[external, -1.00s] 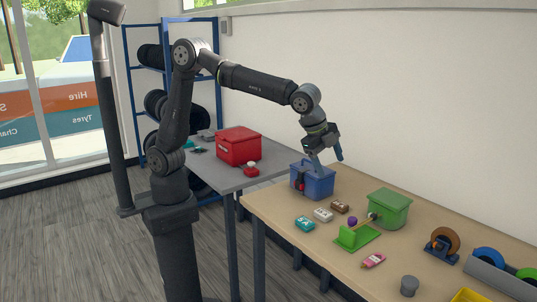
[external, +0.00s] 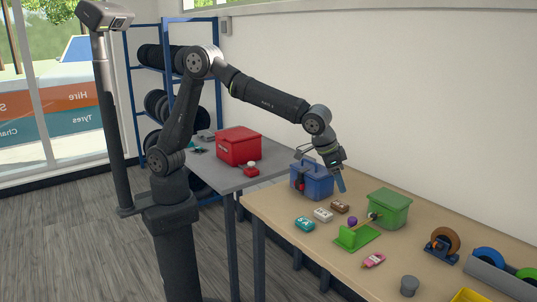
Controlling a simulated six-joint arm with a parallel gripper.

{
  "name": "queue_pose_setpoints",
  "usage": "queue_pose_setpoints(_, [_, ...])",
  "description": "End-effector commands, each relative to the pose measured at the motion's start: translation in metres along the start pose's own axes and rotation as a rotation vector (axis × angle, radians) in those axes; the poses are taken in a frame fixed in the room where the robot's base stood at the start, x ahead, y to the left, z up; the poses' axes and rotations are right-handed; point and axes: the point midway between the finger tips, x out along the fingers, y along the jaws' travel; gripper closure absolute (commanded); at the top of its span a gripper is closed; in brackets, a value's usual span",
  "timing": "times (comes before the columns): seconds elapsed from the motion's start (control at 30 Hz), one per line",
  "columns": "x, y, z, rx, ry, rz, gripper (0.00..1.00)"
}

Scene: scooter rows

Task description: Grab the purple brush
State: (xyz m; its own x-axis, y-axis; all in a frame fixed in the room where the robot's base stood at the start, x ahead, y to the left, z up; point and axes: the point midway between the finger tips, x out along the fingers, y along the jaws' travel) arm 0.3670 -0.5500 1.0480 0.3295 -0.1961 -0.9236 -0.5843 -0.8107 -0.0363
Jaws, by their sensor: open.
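A small purple round piece (external: 352,221) shows beside a thin light-brown handle (external: 362,225) that spans between a green stand (external: 350,240) and the green box (external: 389,208). It appears to be the purple brush, but it is too small to tell its bristles or exact shape. My gripper (external: 332,172) is open and empty. It hangs above and behind the purple piece, close to the right side of the blue box (external: 311,183). One blue-grey finger points down. The other is hard to make out against the blue box.
A teal block (external: 304,224), a white block (external: 323,215) and a brown block (external: 340,206) lie left of the stand. A pink item (external: 373,261), a grey cup (external: 409,285) and a tape dispenser (external: 442,246) sit to the right. The red box (external: 238,146) is on the grey table.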

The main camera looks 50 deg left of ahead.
Motion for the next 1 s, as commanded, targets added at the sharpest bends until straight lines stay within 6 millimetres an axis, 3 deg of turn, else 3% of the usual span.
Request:
queue_pose_setpoints(0.27, [0.023, 0.0, 0.0, -0.098, -0.003, -0.001, 0.44])
queue_pose_setpoints(0.7, [0.113, -0.001, 0.0, -0.094, -0.002, -0.001, 0.44])
queue_pose_setpoints(1.0, [0.133, -0.002, -0.001, -0.094, -0.001, 0.0, 0.44])
